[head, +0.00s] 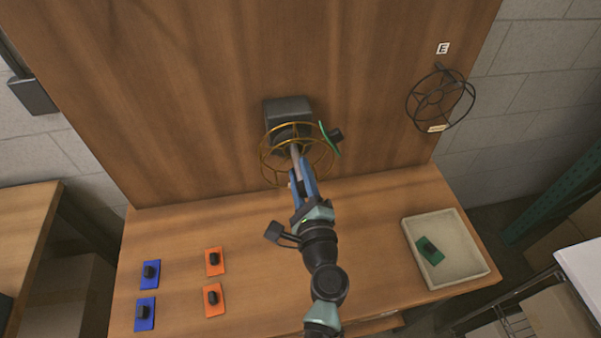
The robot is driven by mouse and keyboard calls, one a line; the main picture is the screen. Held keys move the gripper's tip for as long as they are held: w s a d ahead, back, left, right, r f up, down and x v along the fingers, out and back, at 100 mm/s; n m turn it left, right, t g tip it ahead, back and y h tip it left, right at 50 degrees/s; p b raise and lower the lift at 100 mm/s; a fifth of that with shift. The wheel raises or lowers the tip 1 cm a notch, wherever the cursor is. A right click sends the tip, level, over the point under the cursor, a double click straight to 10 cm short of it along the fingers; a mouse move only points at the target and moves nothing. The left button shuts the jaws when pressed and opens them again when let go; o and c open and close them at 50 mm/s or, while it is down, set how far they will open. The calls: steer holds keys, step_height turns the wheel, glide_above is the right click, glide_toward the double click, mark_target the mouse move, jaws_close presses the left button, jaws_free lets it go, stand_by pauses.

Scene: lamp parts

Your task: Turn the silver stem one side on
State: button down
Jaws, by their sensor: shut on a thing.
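The silver stem (295,151) is a short grey rod that sticks out from the dark grey block (287,107) on the upright wooden panel. A brass-coloured wire ring with spokes (331,160) surrounds it. My gripper (298,169) reaches up from below, in front of the ring, and is shut on the stem's near end. The fingers and the blue gripper body hide that end and part of the ring. I cannot tell which side of the stem faces up.
A green strip with a black block (335,135) is at the ring's right edge. A black wire wheel (440,98) hangs at right under an E label. A pale tray (477,267) holds a green plate (431,251). Blue (151,274) and orange plates (214,261) lie front left.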

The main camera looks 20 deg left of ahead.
steer(key=shift+b, duration=0.3)
steer(key=n+b, duration=0.2)
steer(key=n, duration=0.1)
steer(key=shift+f+b, duration=0.25)
steer(key=shift+b, duration=0.1)
steer(key=n+b, duration=0.3)
steer(key=shift+n, duration=0.3)
steer(key=n+b, duration=0.3)
steer(key=shift+r+n+b, duration=0.15)
steer(key=shift+n+b, duration=0.75)
steer(key=shift+n, duration=0.1)
steer(key=c, duration=0.6)
jaws_free()
steer(key=shift+r, duration=0.1)
